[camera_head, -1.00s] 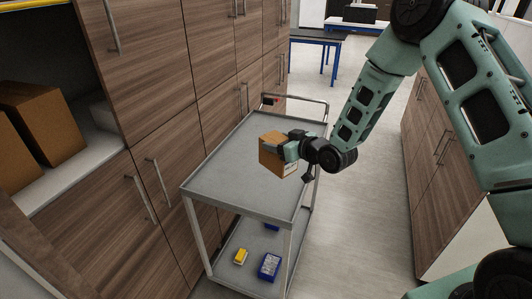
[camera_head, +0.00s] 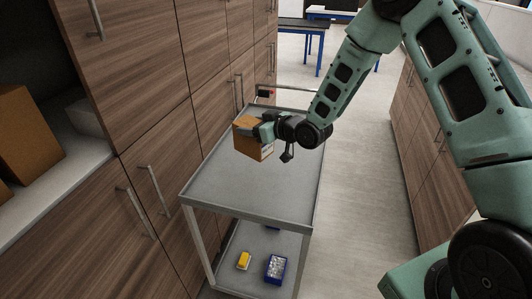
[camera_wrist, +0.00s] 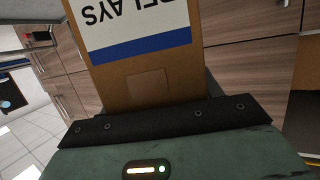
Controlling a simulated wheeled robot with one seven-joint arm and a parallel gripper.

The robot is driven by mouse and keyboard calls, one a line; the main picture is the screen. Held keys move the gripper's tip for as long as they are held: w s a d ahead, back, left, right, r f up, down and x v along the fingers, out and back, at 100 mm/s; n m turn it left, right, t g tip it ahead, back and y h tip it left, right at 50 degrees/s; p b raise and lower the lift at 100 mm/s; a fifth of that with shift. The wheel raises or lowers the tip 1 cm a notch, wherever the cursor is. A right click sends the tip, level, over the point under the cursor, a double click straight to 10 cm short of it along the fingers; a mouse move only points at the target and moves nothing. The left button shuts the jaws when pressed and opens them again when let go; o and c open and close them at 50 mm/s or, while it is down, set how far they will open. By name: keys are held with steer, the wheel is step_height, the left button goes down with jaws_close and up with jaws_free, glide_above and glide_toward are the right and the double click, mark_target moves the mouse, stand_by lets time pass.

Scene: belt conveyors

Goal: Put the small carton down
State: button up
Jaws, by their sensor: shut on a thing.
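The small carton (camera_head: 250,141) is a brown box held over the far half of the grey cart's top shelf (camera_head: 240,190). In the wrist view the carton (camera_wrist: 150,88) fills the upper middle and bears a white and blue label with upside-down letters reading "RELAYS", partly cut off. My gripper (camera_head: 262,131) is shut on the carton, reaching it from the right. In the head view I cannot tell for sure whether the carton's underside touches the shelf. The far fingertip is hidden by the carton.
The cart's lower shelf holds a yellow item (camera_head: 244,260) and a blue bin (camera_head: 275,268). Wooden cabinets (camera_head: 150,80) stand close along the cart's left. A larger brown box (camera_head: 25,135) sits in an open cabinet bay. The near half of the cart top is bare.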

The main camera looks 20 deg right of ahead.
steer(key=f+b, duration=0.1)
steer(key=f, duration=0.1)
steer(key=f+b, duration=0.3)
steer(key=shift+w+a+f+b, duration=0.15)
steer(key=shift+w+f+b, duration=0.1)
steer(key=shift+f+b, duration=0.15)
steer(key=shift+f+p, duration=1.55)
steer(key=shift+f, duration=3.35)
steer(key=shift+f, duration=0.2)
steer(key=o, duration=1.2)
steer(key=shift+r, duration=0.1)
steer(key=shift+c, duration=0.2)
steer(key=shift+r, duration=0.1)
